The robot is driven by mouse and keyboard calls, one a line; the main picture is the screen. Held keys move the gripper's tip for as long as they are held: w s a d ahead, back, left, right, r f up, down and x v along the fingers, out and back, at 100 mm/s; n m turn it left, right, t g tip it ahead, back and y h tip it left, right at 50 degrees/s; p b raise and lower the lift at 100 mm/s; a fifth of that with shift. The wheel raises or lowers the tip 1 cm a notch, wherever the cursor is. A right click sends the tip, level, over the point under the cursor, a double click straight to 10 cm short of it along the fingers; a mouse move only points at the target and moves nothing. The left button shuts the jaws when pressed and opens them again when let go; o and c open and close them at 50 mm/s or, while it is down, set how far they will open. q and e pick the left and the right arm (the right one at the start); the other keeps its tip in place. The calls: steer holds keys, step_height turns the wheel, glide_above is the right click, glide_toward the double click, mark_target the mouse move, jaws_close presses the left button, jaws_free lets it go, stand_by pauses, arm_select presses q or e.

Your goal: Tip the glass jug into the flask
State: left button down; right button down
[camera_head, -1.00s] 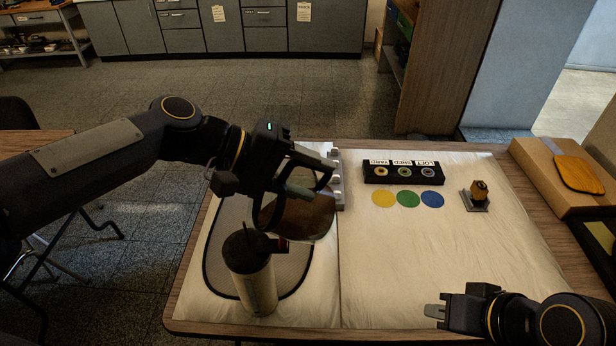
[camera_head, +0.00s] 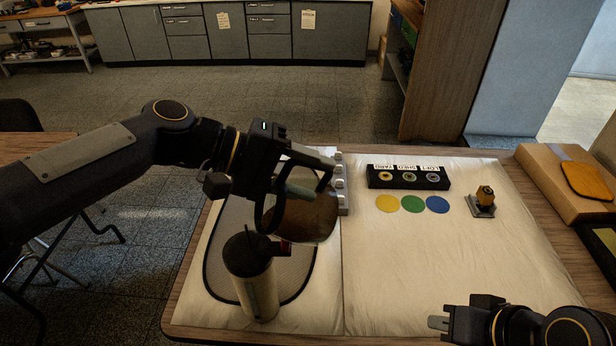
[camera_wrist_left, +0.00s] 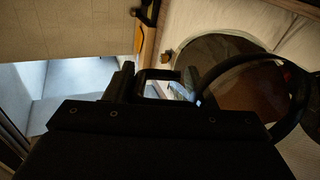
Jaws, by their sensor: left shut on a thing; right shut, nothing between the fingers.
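The glass jug (camera_head: 312,218) holds brown contents and hangs tilted above the mesh mat, behind and to the right of the flask's top. My left gripper (camera_head: 303,188) is shut on the jug at its dark handle. The jug also shows in the left wrist view (camera_wrist_left: 245,92) as a dark-rimmed round shape. My right gripper (camera_head: 440,322) is shut and empty at the front right.
A dark mesh mat (camera_head: 218,265) lies under the flask. A grey rack (camera_head: 341,185) stands right of the jug. A labelled black key holder (camera_head: 408,178), coloured discs (camera_head: 412,204) and a padlock-like block (camera_head: 484,200) lie further right. The cloth's front middle is clear.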

mark_target(284, 170)
arm_select(q)
steer(key=shift+s+a+r+h+b, duration=0.15)
steer(key=shift+a+h+b, duration=0.7)
steer(key=shift+b, duration=1.5)
steer(key=shift+s+a+f+h+b, duration=0.15)
steer(key=shift+a+h+b, duration=0.65)
steer(key=shift+b, duration=1.5)
steer(key=shift+d+r, duration=0.1)
steer(key=shift+r, duration=0.05)
steer(key=shift+r+p, duration=0.15)
steer(key=shift+p, duration=0.15)
steer(key=y+p, duration=0.3)
steer(key=p, duration=0.7)
steer(key=r+y+p, duration=0.1)
steer(key=y+p, duration=0.3)
steer(key=p, duration=0.5)
steer(key=shift+s+r+g+p, duration=0.1)
steer(key=shift+r+g+p, duration=0.1)
steer(key=shift+g+p, duration=0.2)
steer(key=shift+f+y+p, duration=0.2)
steer(key=shift+y+p, duration=0.25)
